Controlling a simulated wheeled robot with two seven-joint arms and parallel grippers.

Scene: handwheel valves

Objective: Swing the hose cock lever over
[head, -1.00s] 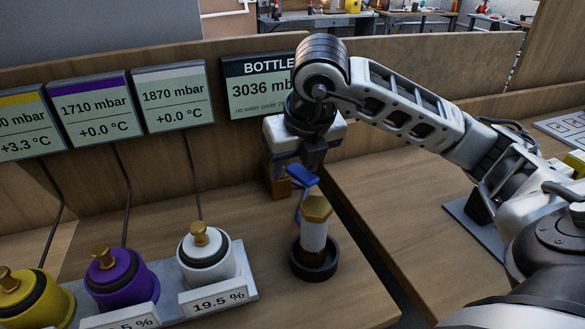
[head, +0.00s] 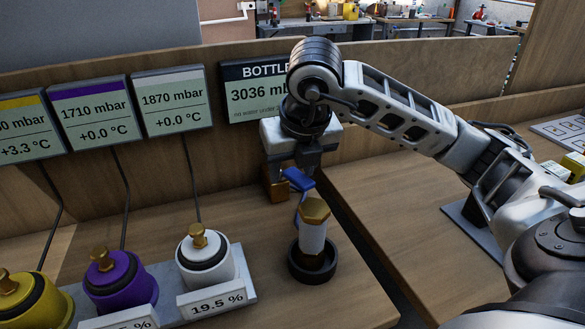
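The hose cock's blue lever (head: 299,180) shows just under my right gripper (head: 292,172), on a brass-coloured body (head: 275,187) near the back board. The gripper points down at the lever, its fingers around or right beside it; whether they touch it is hidden. I cannot tell how far the fingers are apart. In front stands a white bottle with a brass hexagonal cap (head: 313,212), in a dark round holder (head: 312,264). A blue strip runs down from the lever behind the bottle. My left gripper is not in view.
White (head: 205,258), purple (head: 120,283) and yellow (head: 30,302) canisters with brass knobs stand at the left on a grey base. Gauge panels line the back board, including the bottle panel (head: 252,95) reading 3036 mbar. A gap parts the two wooden benches right of the bottle.

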